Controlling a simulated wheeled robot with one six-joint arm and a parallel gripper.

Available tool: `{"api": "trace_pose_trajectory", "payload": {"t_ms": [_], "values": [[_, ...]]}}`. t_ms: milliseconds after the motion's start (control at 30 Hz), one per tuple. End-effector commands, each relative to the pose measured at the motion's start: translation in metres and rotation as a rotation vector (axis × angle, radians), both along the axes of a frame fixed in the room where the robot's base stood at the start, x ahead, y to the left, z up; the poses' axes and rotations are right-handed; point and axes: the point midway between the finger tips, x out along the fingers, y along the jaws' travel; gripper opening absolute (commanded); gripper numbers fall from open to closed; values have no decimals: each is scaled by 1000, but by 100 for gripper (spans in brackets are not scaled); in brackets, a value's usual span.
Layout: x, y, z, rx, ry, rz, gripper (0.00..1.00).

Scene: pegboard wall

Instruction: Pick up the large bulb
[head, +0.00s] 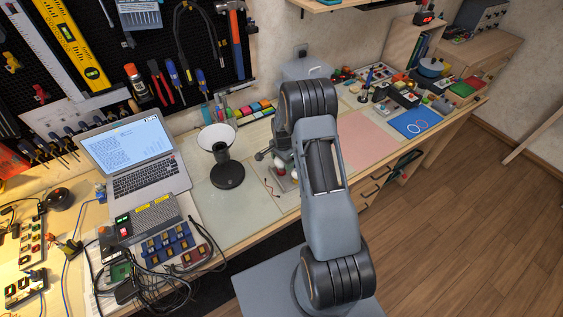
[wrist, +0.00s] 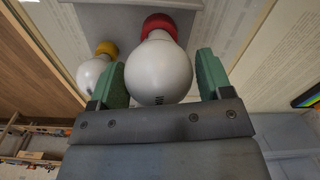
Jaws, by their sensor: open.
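The large bulb (wrist: 158,74) is a white globe with a red base, upside down in the wrist view. It fills much of the gap between the two green fingers of my gripper (wrist: 161,62). The fingers are open, one on each side of the globe, with a small gap visible at the right finger. A smaller white bulb (wrist: 91,75) with a yellow base sits to the left, outside the left finger and partly hidden by it. In the head view my arm covers most of the gripper, and the bulbs show only as small, unclear shapes beside it.
A black lamp (head: 227,170) with a white shade stands left of my arm. A laptop (head: 131,158) and cabled devices lie further left. A pink mat (head: 358,141) to the right is clear. The pegboard wall with tools is behind the bench.

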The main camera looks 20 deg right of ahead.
Motion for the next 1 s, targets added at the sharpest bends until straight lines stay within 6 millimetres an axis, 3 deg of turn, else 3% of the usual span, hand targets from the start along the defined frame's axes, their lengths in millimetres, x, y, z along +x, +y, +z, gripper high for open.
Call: {"api": "trace_pose_trajectory", "payload": {"t_ms": [233, 600, 1000], "values": [[0, 0, -1, 0, -1, 0, 72], [0, 0, -1, 0, -1, 0, 38], [1, 0, 6, -1, -3, 0, 38]]}}
